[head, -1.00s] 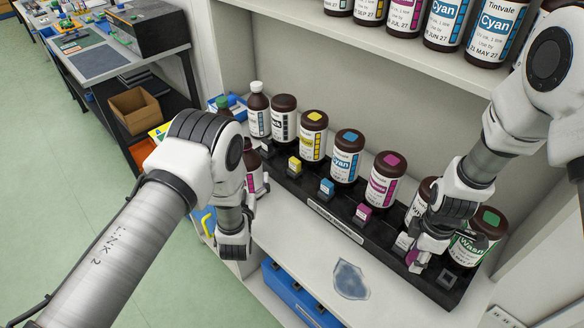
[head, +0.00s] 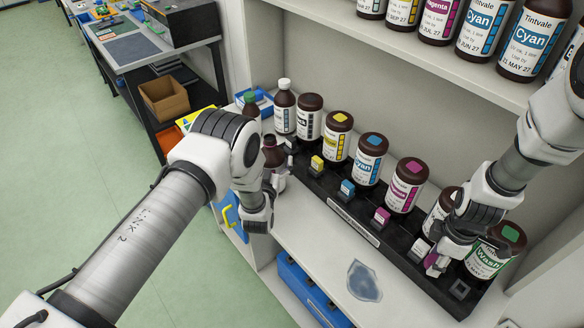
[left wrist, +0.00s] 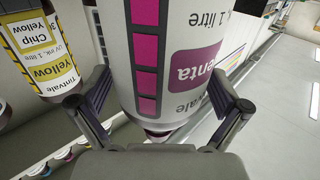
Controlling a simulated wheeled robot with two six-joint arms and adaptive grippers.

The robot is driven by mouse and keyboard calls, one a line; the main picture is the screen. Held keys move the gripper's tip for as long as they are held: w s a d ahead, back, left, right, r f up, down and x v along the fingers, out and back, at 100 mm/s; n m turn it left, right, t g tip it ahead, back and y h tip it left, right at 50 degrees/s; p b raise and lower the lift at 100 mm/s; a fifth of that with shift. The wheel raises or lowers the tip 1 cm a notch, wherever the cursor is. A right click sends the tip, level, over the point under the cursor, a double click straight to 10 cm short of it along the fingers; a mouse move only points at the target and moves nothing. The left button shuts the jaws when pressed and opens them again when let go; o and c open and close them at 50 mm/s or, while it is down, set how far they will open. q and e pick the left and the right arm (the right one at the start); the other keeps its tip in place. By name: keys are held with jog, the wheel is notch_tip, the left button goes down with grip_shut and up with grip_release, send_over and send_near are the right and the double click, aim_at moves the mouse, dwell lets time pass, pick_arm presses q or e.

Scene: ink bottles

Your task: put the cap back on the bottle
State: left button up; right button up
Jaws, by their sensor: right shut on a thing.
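A dark brown bottle with a white and magenta label (head: 278,182) stands at the left end of the shelf, partly hidden by my left arm. Its narrow dark top (head: 270,143) shows, but the opening is too small to make out. My left gripper (head: 258,217) is low beside it. In the left wrist view the magenta-labelled bottle (left wrist: 180,60) is between the open fingers (left wrist: 165,100), with a gap at the left finger.
The black rack (head: 345,214) holds several large bottles and small coloured blocks. White-capped (head: 284,105) and green-capped (head: 251,103) bottles stand behind the magenta-labelled one. A bluish clear patch (head: 364,282) lies on the front board. More bottles stand on the upper shelf (head: 440,62).

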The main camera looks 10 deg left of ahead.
aim_at(270, 137)
pick_arm(q)
jog(key=c, duration=1.3)
jog(key=shift+r, duration=0.1)
